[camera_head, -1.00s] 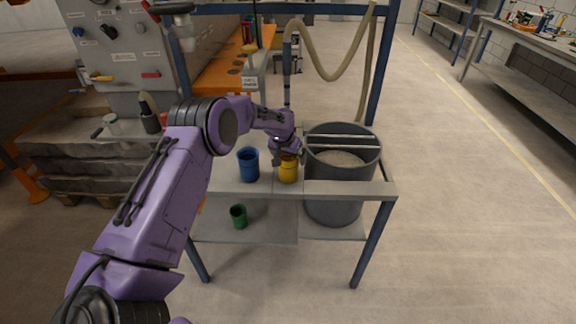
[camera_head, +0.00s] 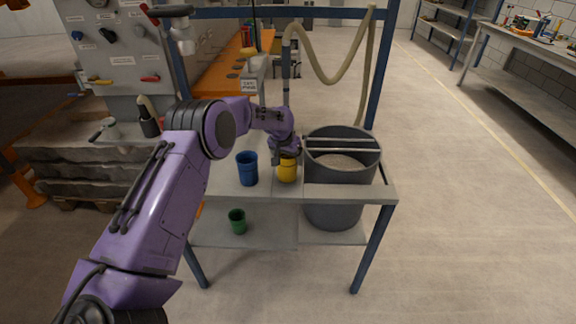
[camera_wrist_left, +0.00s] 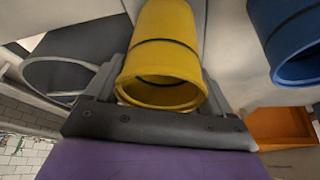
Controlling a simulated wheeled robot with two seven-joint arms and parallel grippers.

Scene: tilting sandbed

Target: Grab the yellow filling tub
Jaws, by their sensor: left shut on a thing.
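The yellow filling tub (camera_head: 288,172) stands upright on the bench top, between the blue tub and the large grey bin. My left gripper (camera_head: 287,158) is at the tub from above and behind, and partly covers its upper part. In the left wrist view the yellow tub (camera_wrist_left: 165,55) lies between the two grey fingers of the left gripper (camera_wrist_left: 160,88), one on each side, with its open rim facing the camera. The left gripper is shut on it. My right gripper is not in view.
A blue tub (camera_head: 247,168) stands just left of the yellow one. The large grey bin (camera_head: 333,205) with bars across its top is close on the right. A green cup (camera_head: 237,221) is on the lower shelf (camera_head: 270,232). A hose (camera_head: 335,75) hangs behind.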

